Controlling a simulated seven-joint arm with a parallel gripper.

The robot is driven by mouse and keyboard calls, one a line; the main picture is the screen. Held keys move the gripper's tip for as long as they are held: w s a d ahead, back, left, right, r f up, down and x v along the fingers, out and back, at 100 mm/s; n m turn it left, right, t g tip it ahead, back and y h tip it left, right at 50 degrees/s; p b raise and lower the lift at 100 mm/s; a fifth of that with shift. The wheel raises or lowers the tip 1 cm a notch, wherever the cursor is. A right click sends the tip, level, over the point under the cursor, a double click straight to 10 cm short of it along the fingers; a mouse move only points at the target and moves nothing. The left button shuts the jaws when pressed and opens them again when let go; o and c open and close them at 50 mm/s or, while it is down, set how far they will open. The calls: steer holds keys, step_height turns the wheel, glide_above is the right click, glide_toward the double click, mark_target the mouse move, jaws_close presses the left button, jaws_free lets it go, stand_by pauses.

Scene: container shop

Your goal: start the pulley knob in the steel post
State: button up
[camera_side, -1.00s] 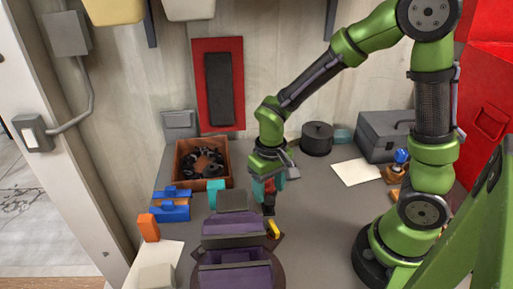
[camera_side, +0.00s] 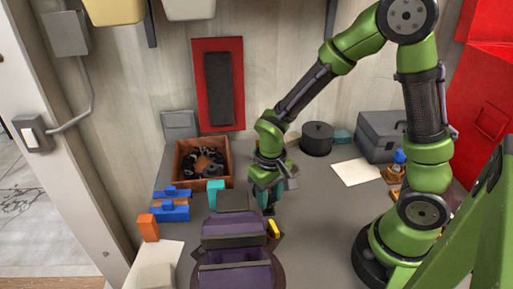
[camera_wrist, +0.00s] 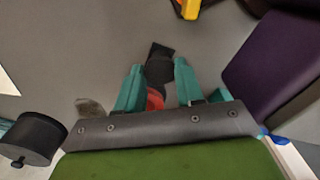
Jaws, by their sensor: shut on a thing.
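My gripper (camera_side: 267,206) is low over the grey bench, just behind the purple fixture (camera_side: 235,243). In the wrist view its teal fingers (camera_wrist: 158,72) are closed around a red part (camera_wrist: 155,98), apparently the pulley knob, partly hidden by the fingers and wrist plate. A dark blocky piece (camera_wrist: 158,66) shows just past the red part, between the fingertips. I cannot tell whether it belongs to the knob or stands under it. I cannot make out the steel post clearly, nor whether the knob touches it.
A yellow piece (camera_side: 273,229) sits at the fixture's right edge. An orange-brown bin (camera_side: 182,180) of black parts, a teal block (camera_side: 215,191) and blue blocks (camera_side: 170,211) stand left. A black round pot (camera_side: 317,139) is behind.

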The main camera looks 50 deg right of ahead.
mark_target(269, 199)
steer(key=shift+r, duration=2.5)
steer(key=shift+w+d+r, duration=0.15)
steer(key=shift+w+d, duration=2.4)
steer(key=shift+f, duration=1.3)
